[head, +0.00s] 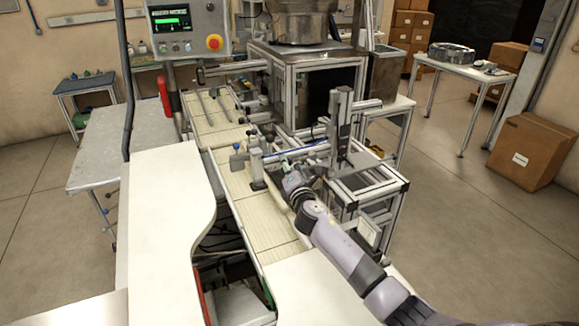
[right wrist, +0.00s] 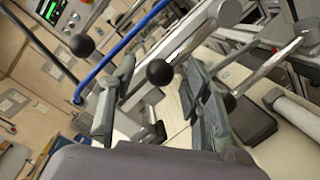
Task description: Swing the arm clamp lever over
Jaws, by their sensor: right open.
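My right gripper (head: 286,167) is at the clamp frame over the conveyor in the head view. In the right wrist view its two grey fingers (right wrist: 160,98) are apart, with nothing held between them. A metal lever with a black ball knob (right wrist: 159,72) shows in the gap between the fingers, beyond them; I cannot tell whether they touch it. A second black ball knob (right wrist: 82,45) on a thin rod is at the upper left. In the head view the lever is too small and partly hidden by my gripper. My left gripper is not in view.
A blue hose (right wrist: 122,45) runs close to the left finger. An upright metal post (head: 341,125) stands just right of my gripper. The cream conveyor (head: 240,190) runs beneath. A control panel (head: 187,28) with a red button is at the back left. Open floor lies right.

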